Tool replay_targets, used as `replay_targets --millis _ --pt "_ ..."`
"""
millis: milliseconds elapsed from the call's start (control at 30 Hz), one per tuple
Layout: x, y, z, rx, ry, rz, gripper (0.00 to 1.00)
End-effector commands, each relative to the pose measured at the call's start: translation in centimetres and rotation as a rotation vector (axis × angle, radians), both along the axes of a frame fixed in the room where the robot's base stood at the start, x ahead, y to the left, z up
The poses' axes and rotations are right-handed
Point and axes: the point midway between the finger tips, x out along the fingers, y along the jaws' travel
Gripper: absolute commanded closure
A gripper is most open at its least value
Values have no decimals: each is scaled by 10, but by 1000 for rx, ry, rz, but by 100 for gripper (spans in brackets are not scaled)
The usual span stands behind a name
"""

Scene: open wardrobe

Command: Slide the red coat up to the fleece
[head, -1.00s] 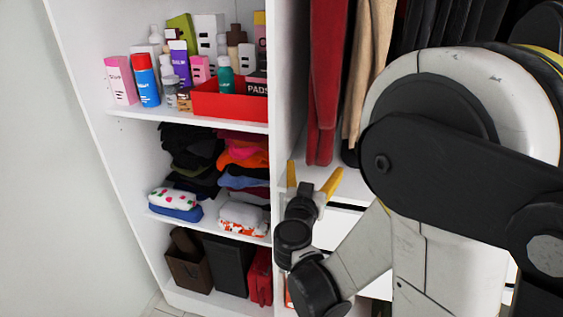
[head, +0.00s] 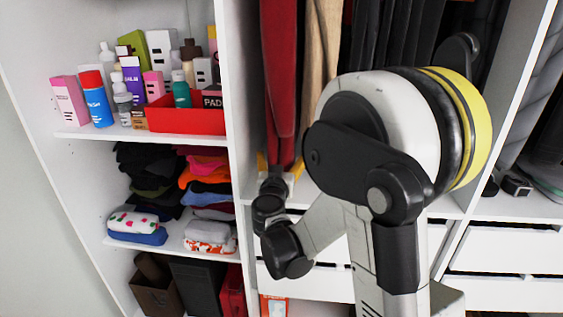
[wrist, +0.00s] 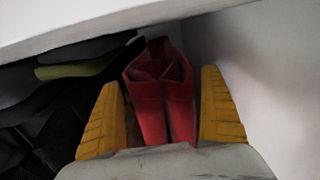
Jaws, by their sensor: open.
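The red coat (head: 279,80) hangs at the left end of the hanging section, close to the white divider. My gripper (head: 280,165) is at its lower end, open, with one yellow finger on each side of the hem. In the wrist view the red coat (wrist: 166,105) shows between the two spread fingers, with a gap to each finger. A tan garment (head: 321,65) hangs just right of the red coat. I cannot tell for sure which garment is the fleece. The rail and hangers are out of view.
The white divider (head: 240,100) stands close left of my gripper. Several dark garments (head: 395,45) hang farther right, partly behind my arm. Shelves at left hold bottles, a red box (head: 180,118) and folded clothes (head: 205,178). White drawers (head: 320,262) lie below.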

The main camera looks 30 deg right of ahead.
Motion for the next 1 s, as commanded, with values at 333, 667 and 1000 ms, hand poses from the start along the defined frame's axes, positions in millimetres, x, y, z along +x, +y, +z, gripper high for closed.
replay_targets --millis 333,667,1000 --pt "0 0 0 0 0 0 76" --pt "3 4 0 -1 1 0 76" --pt "9 13 0 -3 2 1 76"
